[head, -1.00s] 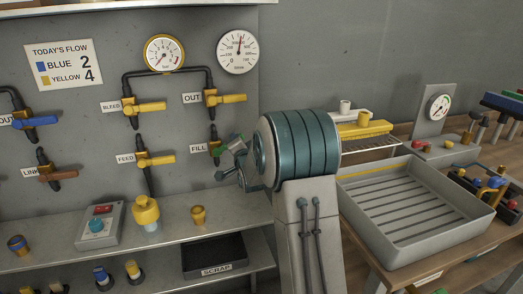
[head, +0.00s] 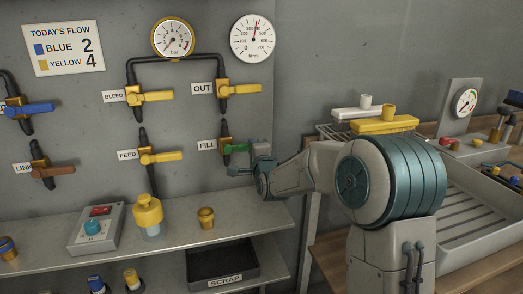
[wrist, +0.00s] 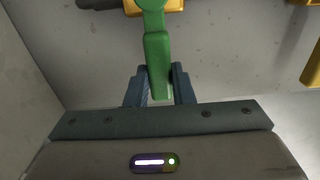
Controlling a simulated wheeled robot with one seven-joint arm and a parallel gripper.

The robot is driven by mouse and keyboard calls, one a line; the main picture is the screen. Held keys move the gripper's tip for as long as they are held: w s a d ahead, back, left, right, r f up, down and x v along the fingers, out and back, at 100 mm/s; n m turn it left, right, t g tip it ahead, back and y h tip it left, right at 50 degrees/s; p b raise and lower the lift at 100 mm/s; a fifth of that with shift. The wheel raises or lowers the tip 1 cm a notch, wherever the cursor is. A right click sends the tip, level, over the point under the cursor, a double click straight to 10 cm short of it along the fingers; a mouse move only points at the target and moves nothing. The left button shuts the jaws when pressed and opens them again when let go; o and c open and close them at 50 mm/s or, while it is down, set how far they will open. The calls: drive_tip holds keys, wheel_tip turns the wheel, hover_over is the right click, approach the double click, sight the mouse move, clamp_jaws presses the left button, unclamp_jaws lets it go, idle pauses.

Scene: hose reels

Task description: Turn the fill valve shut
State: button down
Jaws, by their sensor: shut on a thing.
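The fill valve (head: 226,143) is on the grey wall beside the label FILL, below the OUT valve. Its green handle (head: 239,148) points to the right, roughly level, in the head view. In the wrist view the green handle (wrist: 157,60) runs down from a brass body into my gripper. My gripper (wrist: 161,92) is shut on the handle's free end, with one dark finger on each side. In the head view my gripper (head: 252,158) is at the handle, with its fingers partly hidden.
The OUT valve (head: 240,88) is above, and the yellow FEED valve (head: 160,156) is to the left. Below is a metal shelf (head: 185,238) with a yellow-capped bottle (head: 148,213) and a brass fitting (head: 206,218). A grey tray (head: 480,215) is at the right.

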drive_tip(key=shift+a+f, duration=0.1)
drive_tip(key=c, duration=1.2)
unclamp_jaws()
drive_tip(key=shift+s, duration=0.1)
drive_tip(key=shift+c, duration=0.2)
drive_tip(key=shift+s, duration=0.1)
drive_tip(key=v, duration=1.3)
drive_tip(key=shift+s+p, duration=0.3)
